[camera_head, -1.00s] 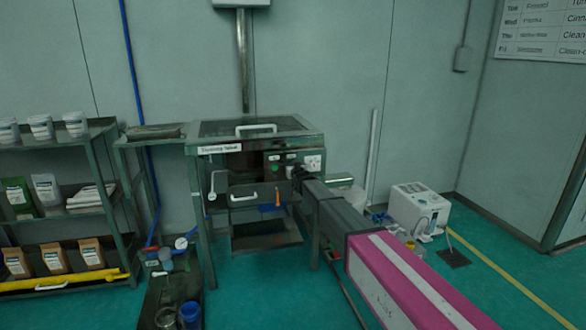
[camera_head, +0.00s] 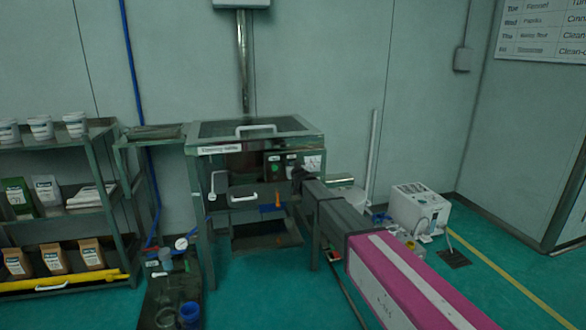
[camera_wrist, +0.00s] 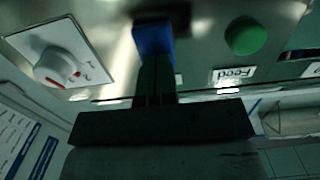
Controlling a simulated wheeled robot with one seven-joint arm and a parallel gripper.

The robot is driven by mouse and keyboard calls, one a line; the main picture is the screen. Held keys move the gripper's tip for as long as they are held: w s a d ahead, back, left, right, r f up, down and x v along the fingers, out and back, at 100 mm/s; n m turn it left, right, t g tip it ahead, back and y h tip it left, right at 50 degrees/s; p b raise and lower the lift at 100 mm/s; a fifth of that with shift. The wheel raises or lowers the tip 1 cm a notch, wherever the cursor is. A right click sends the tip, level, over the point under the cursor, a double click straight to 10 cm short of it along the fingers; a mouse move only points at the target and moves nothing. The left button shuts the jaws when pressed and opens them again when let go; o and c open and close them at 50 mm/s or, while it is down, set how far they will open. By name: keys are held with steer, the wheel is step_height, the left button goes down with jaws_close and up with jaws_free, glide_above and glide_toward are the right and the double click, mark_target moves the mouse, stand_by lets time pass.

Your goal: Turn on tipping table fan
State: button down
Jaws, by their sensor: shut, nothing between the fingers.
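The tipping table (camera_head: 253,129) is a dark metal bench with a white handle on its lid and a name sign on its front. Its control panel (camera_head: 283,161) sits at the right of the front. A white rotary knob (camera_wrist: 58,67) with a red mark is on a white plate at the left. My gripper (camera_wrist: 153,38), with a blue tip, is shut and empty between knob and button; contact with the panel cannot be told. My gripper (camera_head: 299,173) partly covers the panel's lower right.
A shelf (camera_head: 64,198) with cups and pouches stands at the left. A low dark bench with jars (camera_head: 166,317) is in front of it. A white box-shaped machine (camera_head: 420,204) stands on the floor at the right. Green floor is open at the right.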

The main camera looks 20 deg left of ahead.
steer(key=shift+w+a+r, duration=0.25)
steer(key=shift+w+r, duration=0.05)
steer(key=shift+w, duration=0.15)
steer(key=shift+w+a+r, duration=0.25)
steer(key=shift+w, duration=0.15)
steer(key=v, duration=1.6)
steer(key=shift+f, duration=0.5)
